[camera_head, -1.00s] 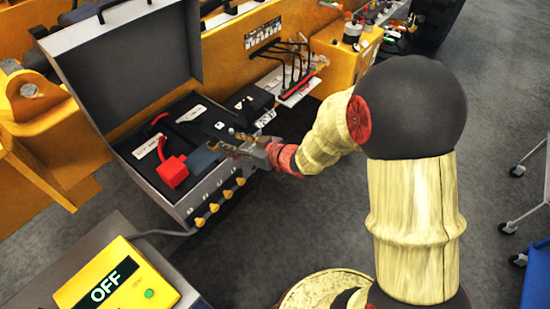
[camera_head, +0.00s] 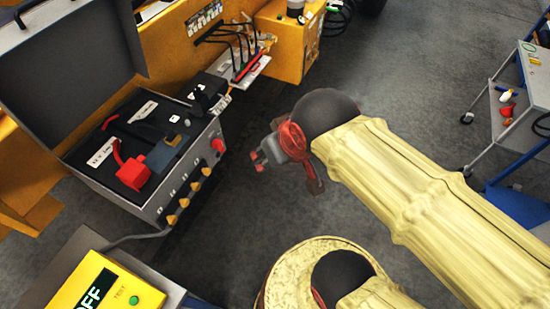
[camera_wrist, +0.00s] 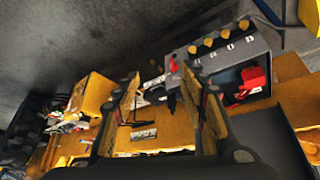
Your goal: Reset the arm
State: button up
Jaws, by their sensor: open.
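My gripper (camera_head: 260,160) is open and empty, held in the air to the right of the open grey case. In the wrist view its two fingers (camera_wrist: 165,95) are spread apart with nothing between them. My arm reaches in from the right and is folded back from the case. The grey case (camera_head: 150,205) stands with its lid up; inside lie a red block (camera_head: 132,173) with a red cable, dark foam and white labels. The case also shows in the wrist view (camera_wrist: 235,58), with yellow knobs along its side.
A yellow box marked OFF (camera_head: 100,290) stands at the lower left. Yellow machinery (camera_head: 285,45) with black cables fills the back. A grey and blue cart (camera_head: 515,100) with small parts stands at the right. Open grey floor lies between the case and the cart.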

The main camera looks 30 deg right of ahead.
jog(key=shift+s+a, duration=0.3)
jog(key=shift+s, duration=0.6)
notch_tip(320, 180, down, 10)
jog(key=b, duration=1)
jog(key=shift+f, duration=0.15)
